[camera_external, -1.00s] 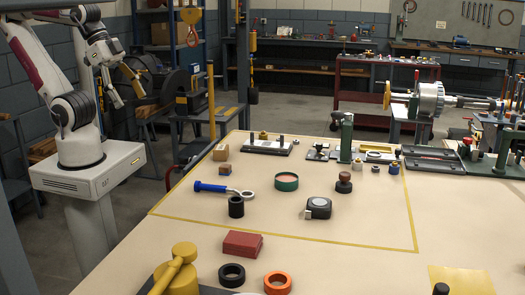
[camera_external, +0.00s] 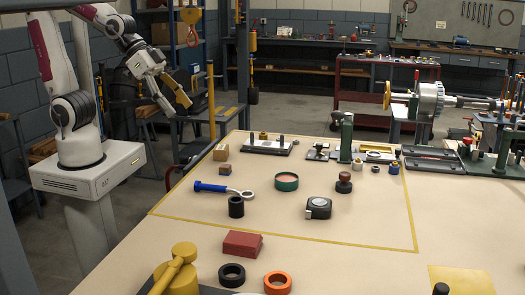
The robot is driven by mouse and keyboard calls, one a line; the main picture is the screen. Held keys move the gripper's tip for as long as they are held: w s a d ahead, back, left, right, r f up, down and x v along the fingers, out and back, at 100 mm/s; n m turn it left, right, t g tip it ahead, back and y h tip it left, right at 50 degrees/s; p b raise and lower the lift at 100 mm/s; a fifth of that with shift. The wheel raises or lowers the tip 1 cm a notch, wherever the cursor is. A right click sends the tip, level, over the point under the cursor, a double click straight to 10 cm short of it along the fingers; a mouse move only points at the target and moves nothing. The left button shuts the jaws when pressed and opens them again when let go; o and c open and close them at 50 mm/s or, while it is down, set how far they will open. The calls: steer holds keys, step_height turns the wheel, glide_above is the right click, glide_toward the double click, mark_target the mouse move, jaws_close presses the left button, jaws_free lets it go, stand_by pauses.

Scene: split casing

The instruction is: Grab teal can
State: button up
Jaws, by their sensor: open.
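The teal can (camera_external: 287,184) is a low, round, dark teal ring-like container with a pale orange-pink inside. It sits upright near the middle of the yellow-outlined area on the table. My gripper (camera_external: 178,108) is open and empty. It hangs in the air left of the table's back left corner, well apart from the can. Nothing hides the can.
A blue-handled tool (camera_external: 212,187) and a black cylinder (camera_external: 236,207) are left of the can. A tape measure (camera_external: 318,208) and a dark knob-topped piece (camera_external: 344,183) are to its right. Small boxes (camera_external: 221,153) stand toward my arm. The table immediately around the can is clear.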

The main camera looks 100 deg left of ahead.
steer(key=w+a+f+n+t, duration=0.15)
steer(key=w+f, duration=0.25)
steer(key=w, duration=0.6)
steer(key=w+a+f+n+t+y, duration=0.1)
steer(key=w+a+f+y, duration=0.1)
steer(key=w+a+f, duration=0.3)
steer(key=w+a+f+t+y, duration=0.1)
steer(key=w+a+f, duration=0.1)
steer(key=w+f, duration=0.5)
steer(key=n+y, duration=0.1)
steer(key=y, duration=0.1)
glide_toward(286, 179)
steer(key=shift+w+a+f+t, duration=0.15)
steer(key=shift+w+f+t, duration=0.2)
steer(key=shift+w+f, duration=0.5)
steer(key=shift+w+r, duration=0.15)
steer(key=shift+x, duration=1.25)
steer(key=shift+x, duration=2.6)
steer(key=shift+a, duration=0.2)
